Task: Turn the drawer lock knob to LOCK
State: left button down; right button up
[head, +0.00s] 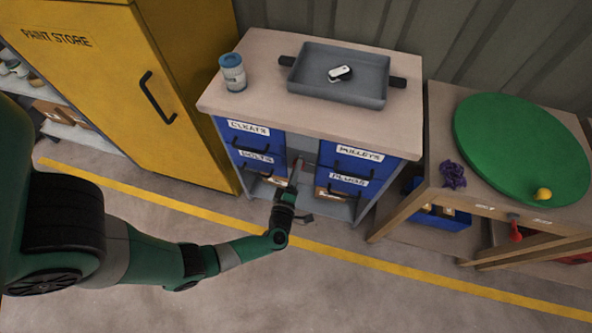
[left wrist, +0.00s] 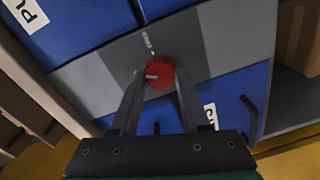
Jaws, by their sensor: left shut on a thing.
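The red drawer lock knob (left wrist: 159,73) sits on a grey panel (left wrist: 192,45) between blue drawers in the left wrist view. A pale mark shows on the knob, and a small pale marking is on the panel just above it. It is too small to read. My left gripper (left wrist: 160,84) has one finger on each side of the knob and is shut on it. In the head view my left gripper (head: 296,168) reaches the cabinet front between the two drawer columns, and hides the knob there. My right gripper is not in view.
The drawers are labelled CLEATS, BOLTS, PULLEYS (head: 354,154) and PLUGS, with dark handles. A yellow cabinet (head: 130,90) stands left. A bench with a green disc (head: 520,140) stands right.

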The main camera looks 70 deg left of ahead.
pick_arm(q)
jog(key=n+b, duration=0.1)
jog(key=n, duration=0.4)
jog(key=shift+f, duration=0.1)
dwell(0.5)
jog(key=shift+c, duration=1.9)
grip_release()
jog(key=shift+d, duration=0.1)
jog(key=p+v, duration=0.3)
jog(key=v, duration=0.8)
jog(key=shift+s, duration=0.35)
